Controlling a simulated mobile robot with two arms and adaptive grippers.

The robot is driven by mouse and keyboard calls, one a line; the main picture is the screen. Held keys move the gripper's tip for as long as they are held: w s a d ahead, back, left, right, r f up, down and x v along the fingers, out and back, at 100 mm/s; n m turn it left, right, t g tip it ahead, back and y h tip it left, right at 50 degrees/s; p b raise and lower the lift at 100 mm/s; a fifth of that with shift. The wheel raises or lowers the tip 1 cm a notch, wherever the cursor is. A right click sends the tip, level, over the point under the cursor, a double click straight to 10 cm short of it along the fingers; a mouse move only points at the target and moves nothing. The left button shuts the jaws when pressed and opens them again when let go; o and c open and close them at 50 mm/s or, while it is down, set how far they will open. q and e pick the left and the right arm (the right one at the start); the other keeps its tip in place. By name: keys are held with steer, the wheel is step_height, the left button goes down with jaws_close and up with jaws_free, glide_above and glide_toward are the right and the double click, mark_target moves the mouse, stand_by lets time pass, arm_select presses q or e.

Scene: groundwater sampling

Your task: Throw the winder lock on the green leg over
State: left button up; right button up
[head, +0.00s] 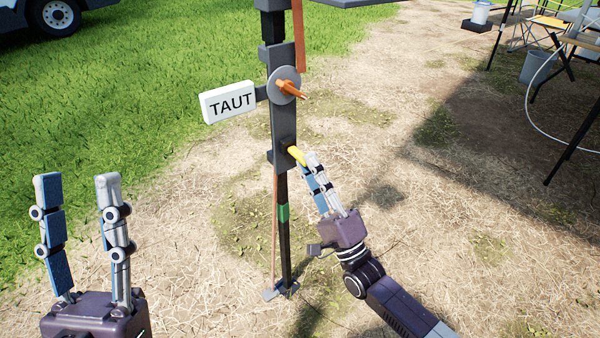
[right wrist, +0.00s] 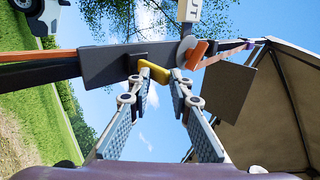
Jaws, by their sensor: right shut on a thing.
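The leg (head: 283,250) is a dark post with a green band (head: 284,213), standing on a small foot in the head view. A grey plate (head: 283,125) on it carries a short yellow lever (head: 296,153), which looks like the winder lock. My right gripper (head: 312,168) is shut on this lever from the right; its fingers partly hide it. In the right wrist view the yellow lever (right wrist: 154,72) sits between the fingertips. My left gripper (head: 77,182) is open and empty at the lower left, apart from the leg.
Above the lever are a grey disc with an orange handle (head: 289,88) and a white TAUT sign (head: 229,102). An orange strap (head: 299,40) hangs above. A bucket (head: 538,66) and chairs stand at the upper right. The dry grass around the foot is clear.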

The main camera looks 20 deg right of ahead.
steer(key=r+p, duration=0.2)
steer(key=p, duration=0.1)
steer(key=shift+d, duration=0.1)
steer(key=o, duration=0.5)
steer(key=shift+o, duration=1.1)
steer(key=shift+s, duration=0.15)
arm_select(q)
steer(key=w+d+f+g+y, duration=0.1)
steer(key=w+f+g+y, duration=0.2)
steer(key=w+f+g, duration=0.4)
step_height(320, 180, down, 4)
steer(key=shift+w, duration=1.25)
arm_select(e)
steer(key=shift+f+g, duration=0.2)
steer(key=shift+g, duration=0.1)
